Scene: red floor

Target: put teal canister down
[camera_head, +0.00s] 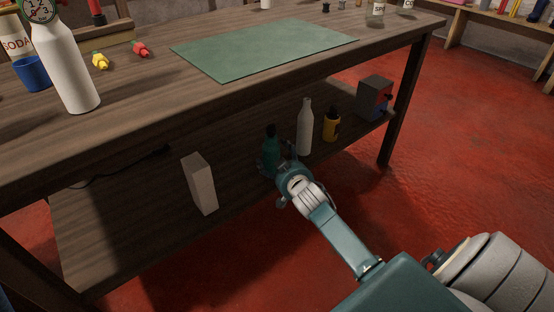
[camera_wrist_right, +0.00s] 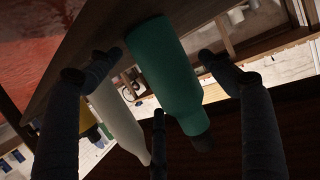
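The teal canister (camera_head: 271,147) with a dark cap stands upright at the lower shelf of the workbench. My right gripper (camera_head: 282,165) is right at it, reaching in from the front, and covers part of its lower side. In the right wrist view the canister (camera_wrist_right: 168,75) shows upside down between the spread fingers of my right gripper (camera_wrist_right: 145,68). One finger is close beside it; a clear gap separates it from the other. The fingers look open; contact cannot be told. My left gripper is not in view.
On the lower shelf (camera_head: 120,220), a white box (camera_head: 199,184) stands left, and a white bottle (camera_head: 305,128), yellow bottle (camera_head: 331,125) and grey box (camera_head: 374,97) stand right. The tabletop overhangs above. Bare shelf lies between white box and canister.

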